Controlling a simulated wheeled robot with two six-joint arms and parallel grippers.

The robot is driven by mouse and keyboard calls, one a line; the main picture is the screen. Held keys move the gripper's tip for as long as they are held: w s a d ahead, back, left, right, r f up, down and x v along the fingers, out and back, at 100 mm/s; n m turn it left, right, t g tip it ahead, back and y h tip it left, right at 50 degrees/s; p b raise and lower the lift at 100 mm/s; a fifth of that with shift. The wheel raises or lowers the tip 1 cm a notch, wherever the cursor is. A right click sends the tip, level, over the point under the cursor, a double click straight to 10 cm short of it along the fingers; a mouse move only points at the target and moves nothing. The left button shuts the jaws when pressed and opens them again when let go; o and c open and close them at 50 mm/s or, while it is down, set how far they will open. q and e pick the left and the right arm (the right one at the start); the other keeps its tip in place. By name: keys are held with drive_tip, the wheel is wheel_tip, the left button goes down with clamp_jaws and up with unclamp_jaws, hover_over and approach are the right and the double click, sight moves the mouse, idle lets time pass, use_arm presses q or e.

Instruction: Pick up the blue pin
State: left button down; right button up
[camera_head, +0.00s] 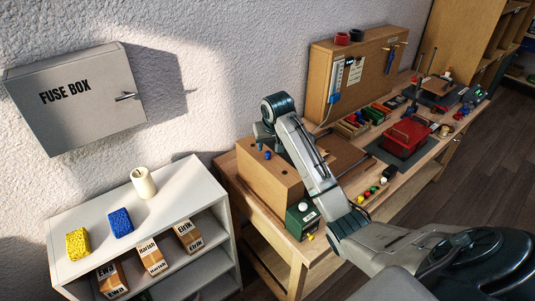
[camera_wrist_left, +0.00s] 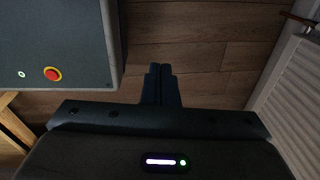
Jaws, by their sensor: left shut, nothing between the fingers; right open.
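A blue pin (camera_head: 268,155) stands on top of a wooden box (camera_head: 262,178) at the left end of the workbench. A second small blue piece (camera_head: 259,147) sits just behind it. My right gripper (camera_head: 262,132) is just above and behind these pins, apart from them as far as I can see. It is open, though my own arm hides part of it. My left gripper (camera_wrist_left: 161,70) shows in the left wrist view, shut and empty over the wood floor.
A green box with a white knob (camera_head: 302,218) stands right of the wooden box. Several coloured knobs (camera_head: 373,189) and a red box (camera_head: 404,137) lie further along the workbench. A white shelf (camera_head: 195,178) stands at left. A grey unit with a red button (camera_wrist_left: 53,73) is near my left gripper.

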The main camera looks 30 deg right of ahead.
sight(268, 152)
drive_tip(key=p+x, duration=0.2)
drive_tip(key=x, duration=0.1)
drive_tip(key=shift+w+f+p, duration=0.1)
drive_tip(key=shift+f+p, duration=0.25)
drive_tip(key=shift+f, duration=0.05)
drive_tip(key=shift+d+f, duration=0.1)
drive_tip(key=shift+f, duration=0.15)
drive_tip(key=shift+w+f, duration=0.2)
drive_tip(key=shift+c, duration=0.3)
drive_tip(key=c, duration=0.7)
drive_tip(key=shift+s, duration=0.1)
clamp_jaws()
use_arm(q)
drive_tip(key=shift+t, duration=0.3)
drive_tip(key=shift+w+r, duration=1.6)
drive_tip(key=shift+w, duration=0.15)
